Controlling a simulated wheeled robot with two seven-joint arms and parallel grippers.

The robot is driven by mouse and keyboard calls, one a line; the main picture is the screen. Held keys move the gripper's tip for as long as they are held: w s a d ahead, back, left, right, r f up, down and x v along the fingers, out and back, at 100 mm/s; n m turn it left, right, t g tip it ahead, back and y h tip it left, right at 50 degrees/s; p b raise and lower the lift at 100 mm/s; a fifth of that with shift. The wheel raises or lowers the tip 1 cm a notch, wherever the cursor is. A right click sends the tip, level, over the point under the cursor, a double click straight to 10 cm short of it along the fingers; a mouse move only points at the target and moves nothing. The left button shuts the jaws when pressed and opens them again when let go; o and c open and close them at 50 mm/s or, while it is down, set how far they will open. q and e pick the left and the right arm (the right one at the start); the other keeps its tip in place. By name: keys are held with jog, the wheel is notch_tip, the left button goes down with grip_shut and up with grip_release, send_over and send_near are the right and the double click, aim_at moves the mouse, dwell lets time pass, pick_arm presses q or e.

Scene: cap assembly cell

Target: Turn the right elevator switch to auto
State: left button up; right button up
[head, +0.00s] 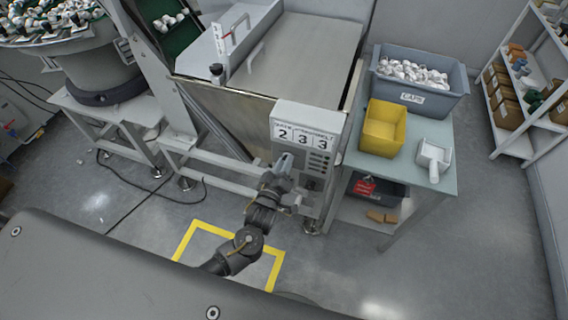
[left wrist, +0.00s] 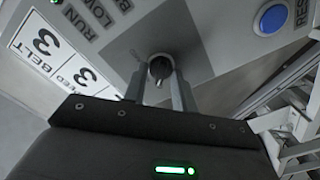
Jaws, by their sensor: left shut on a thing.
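A grey control panel (head: 321,163) with white number cards stands on the front of the machine. In the left wrist view, a black rotary switch knob (left wrist: 160,66) sits on the panel face (left wrist: 216,32), and my left gripper (left wrist: 161,88) is shut on it with one finger on each side. A small pale mark shows on the knob; I cannot read a label for its position or tell whether it is the right elevator switch. In the head view, my left gripper (head: 286,180) is at the panel's lower left and the knob is hidden. My right gripper is out of view.
A blue button (left wrist: 270,19) sits near the knob. Right of the panel, a table (head: 432,120) carries a grey bin of caps (head: 447,104), a yellow bin (head: 383,129) and a white scoop (head: 434,156). A yellow floor outline (head: 186,240) lies below my arm.

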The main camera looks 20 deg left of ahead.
pick_arm(q)
jog(key=shift+d+m+p, duration=0.15)
jog(key=shift+m+p, duration=1.2)
jog(key=shift+m, duration=3.05)
jog(key=o, duration=1)
